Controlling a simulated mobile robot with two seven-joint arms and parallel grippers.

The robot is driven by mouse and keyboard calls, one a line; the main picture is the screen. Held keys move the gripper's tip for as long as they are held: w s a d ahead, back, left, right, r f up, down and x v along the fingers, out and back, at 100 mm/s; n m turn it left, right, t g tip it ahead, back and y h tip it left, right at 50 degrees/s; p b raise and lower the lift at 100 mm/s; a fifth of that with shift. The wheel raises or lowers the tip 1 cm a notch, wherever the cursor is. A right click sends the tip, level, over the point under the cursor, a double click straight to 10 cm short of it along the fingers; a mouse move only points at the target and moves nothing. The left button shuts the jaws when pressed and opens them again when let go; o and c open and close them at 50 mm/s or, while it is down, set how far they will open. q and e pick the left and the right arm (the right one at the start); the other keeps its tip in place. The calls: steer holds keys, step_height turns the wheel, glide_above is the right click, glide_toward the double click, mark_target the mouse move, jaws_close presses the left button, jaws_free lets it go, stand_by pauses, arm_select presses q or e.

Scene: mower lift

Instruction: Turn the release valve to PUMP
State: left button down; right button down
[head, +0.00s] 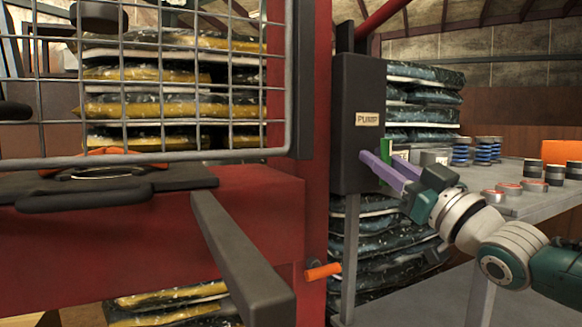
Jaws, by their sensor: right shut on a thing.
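A dark grey box (348,125) on the red lift post carries a tan PUMP label (368,118). A green piece (386,150), which looks like the valve's handle, stands out at the box's right side below the label. My right gripper (380,158), with purple fingers, reaches in from the right and is shut on this green piece. The fingers hide part of it, and its exact angle is hard to tell. A small pale plate, partly hidden, shows just right of the green piece. My left gripper is not in view.
A grey table (545,203) with blue springs (487,150) and several small round parts stands at the right. A wire mesh guard (170,95) and a grey bar (240,260) fill the left foreground. An orange handle (322,271) sticks out low on the post.

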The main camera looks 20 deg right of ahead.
steer(key=n+y, duration=0.1)
steer(key=n, duration=0.2)
steer(key=n+y, duration=0.1)
steer(key=n, duration=0.1)
steer(key=shift+a+g+y+b, duration=0.25)
steer(key=shift+g+y+b, duration=0.05)
steer(key=shift+g+b, duration=0.1)
steer(key=shift+n+g+y, duration=0.3)
steer(key=shift+n+y, duration=0.2)
steer(key=shift+n, duration=0.7)
steer(key=c, duration=0.8)
jaws_free()
steer(key=shift+o, duration=1.1)
steer(key=shift+a+f, duration=0.1)
